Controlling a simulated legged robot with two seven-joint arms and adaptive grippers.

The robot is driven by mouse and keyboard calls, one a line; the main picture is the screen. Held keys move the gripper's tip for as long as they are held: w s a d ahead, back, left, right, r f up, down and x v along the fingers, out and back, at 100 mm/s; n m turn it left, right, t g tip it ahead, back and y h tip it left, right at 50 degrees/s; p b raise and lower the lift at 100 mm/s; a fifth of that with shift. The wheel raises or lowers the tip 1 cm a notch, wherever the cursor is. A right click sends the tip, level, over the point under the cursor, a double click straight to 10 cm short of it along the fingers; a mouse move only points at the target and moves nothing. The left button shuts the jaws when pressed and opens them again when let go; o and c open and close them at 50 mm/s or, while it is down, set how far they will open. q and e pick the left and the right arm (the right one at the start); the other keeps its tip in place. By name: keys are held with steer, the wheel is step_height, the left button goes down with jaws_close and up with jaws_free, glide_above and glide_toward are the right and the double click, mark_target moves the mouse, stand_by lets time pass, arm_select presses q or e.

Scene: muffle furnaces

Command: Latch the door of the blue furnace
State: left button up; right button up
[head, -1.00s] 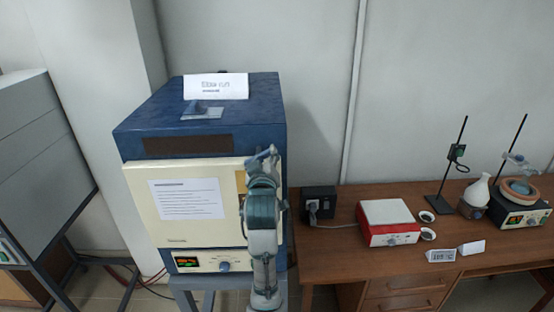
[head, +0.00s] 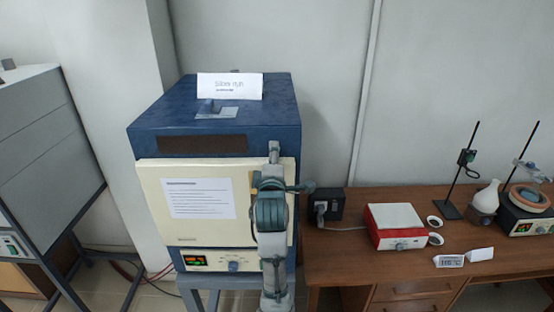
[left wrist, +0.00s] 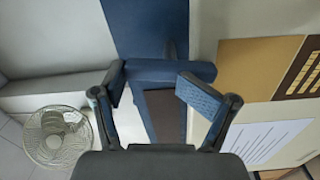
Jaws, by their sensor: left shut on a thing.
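The blue furnace (head: 225,108) stands on a grey stand, with its cream door (head: 190,229) covering the front. The door looks closed or nearly so; whether it is latched I cannot tell. My left gripper (head: 275,172) is at the door's upper right edge and hides part of it. In the left wrist view, a blue-grey latch handle (left wrist: 165,72) runs across between the two fingers. The handle's far side and pivot are mostly hidden. My right gripper is in neither view.
A wooden bench (head: 345,262) stands close to the furnace's right side, with a black box (head: 325,203) and a red-and-white device (head: 393,225). A grey cabinet (head: 40,150) stands at the left.

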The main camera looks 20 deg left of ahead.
arm_select(q)
steer(key=shift+w+a+f+n, duration=0.15)
steer(key=shift+w+f+n, duration=0.05)
steer(key=shift+f+n, duration=0.75)
steer(key=shift+f, duration=0.1)
steer(key=o, duration=1.2)
steer(key=shift+s, duration=0.1)
steer(key=shift+s, duration=0.1)
steer(key=v, duration=1.2)
steer(key=shift+d+r, duration=0.25)
steer(key=shift+r, duration=0.3)
